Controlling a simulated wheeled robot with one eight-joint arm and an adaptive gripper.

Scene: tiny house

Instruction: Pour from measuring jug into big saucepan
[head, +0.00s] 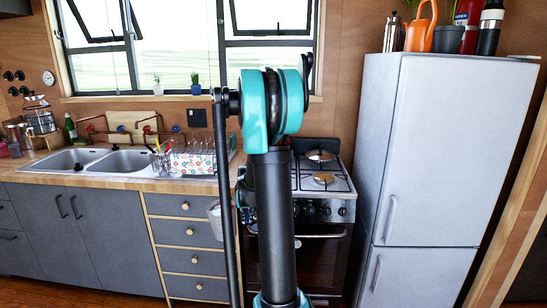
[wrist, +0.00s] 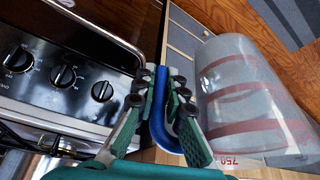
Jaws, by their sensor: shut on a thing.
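My gripper (wrist: 163,88) is shut on the blue handle (wrist: 160,120) of the measuring jug. The clear jug (wrist: 245,90) has red markings and a "750" on its side, and fills the right of the wrist view. In the head view the jug (head: 214,219) shows in part, left of my arm, in front of the wooden-edged drawers and below counter height. Whether it holds anything is unclear.
A tall fridge (head: 430,150) is at right. The counter with sinks (head: 125,160) and a dish rack (head: 195,162) is at left.

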